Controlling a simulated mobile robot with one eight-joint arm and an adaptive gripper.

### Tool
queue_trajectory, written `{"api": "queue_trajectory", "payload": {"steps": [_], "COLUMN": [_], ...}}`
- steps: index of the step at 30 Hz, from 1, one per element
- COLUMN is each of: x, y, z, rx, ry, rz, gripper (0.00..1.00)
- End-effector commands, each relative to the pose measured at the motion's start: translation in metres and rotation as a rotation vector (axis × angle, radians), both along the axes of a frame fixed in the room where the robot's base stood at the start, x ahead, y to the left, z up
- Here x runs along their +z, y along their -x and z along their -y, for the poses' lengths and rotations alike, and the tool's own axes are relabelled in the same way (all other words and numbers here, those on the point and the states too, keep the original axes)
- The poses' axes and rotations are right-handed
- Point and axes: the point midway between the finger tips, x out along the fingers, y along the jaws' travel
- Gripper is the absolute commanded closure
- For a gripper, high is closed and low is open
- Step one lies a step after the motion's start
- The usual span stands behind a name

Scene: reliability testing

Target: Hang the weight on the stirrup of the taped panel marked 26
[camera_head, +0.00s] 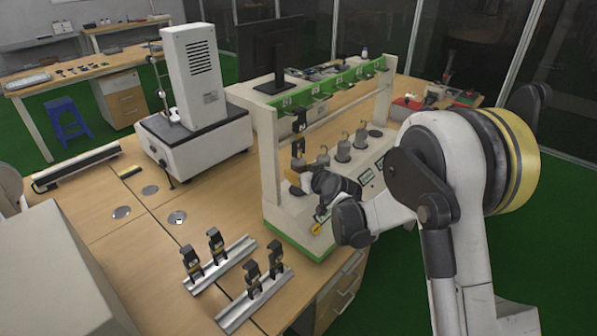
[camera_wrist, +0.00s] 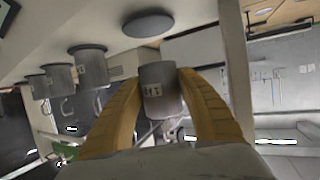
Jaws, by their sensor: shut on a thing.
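My gripper (camera_head: 301,184) is at the front left end of the test rack (camera_head: 269,165) in the head view. In the wrist view, its yellow fingers (camera_wrist: 158,92) are shut on a grey cylindrical weight (camera_wrist: 160,76) with a small label. The held weight is hard to make out in the head view. A black-clamped strip assembly (camera_head: 298,122) hangs from the rack's near end, just above my gripper; its lower part and any stirrup are not clear. Number tags (camera_head: 286,102) line the top beam, too small to read surely.
Several hooked weights (camera_head: 343,150) stand on the rack base right of my gripper; they also show in the wrist view (camera_wrist: 88,66). Metal rails (camera_head: 252,300) with black clamps lie in front. A white instrument (camera_head: 195,80) stands left. The table between is mostly clear.

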Motion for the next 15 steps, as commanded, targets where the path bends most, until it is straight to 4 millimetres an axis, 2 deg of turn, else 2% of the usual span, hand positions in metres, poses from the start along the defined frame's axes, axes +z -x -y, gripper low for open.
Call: {"api": "queue_trajectory", "payload": {"steps": [13,14,15], "x": [-0.0032,-0.0032,-0.0032], "y": [-0.0004,-0.0004,-0.0004], "z": [0.0000,0.0000,0.0000], "rx": [-0.001,-0.001,-0.001], "ry": [-0.001,-0.001,-0.001], "rz": [0.001,0.001,0.002], "gripper": [0.98,0.51,0.39]}}
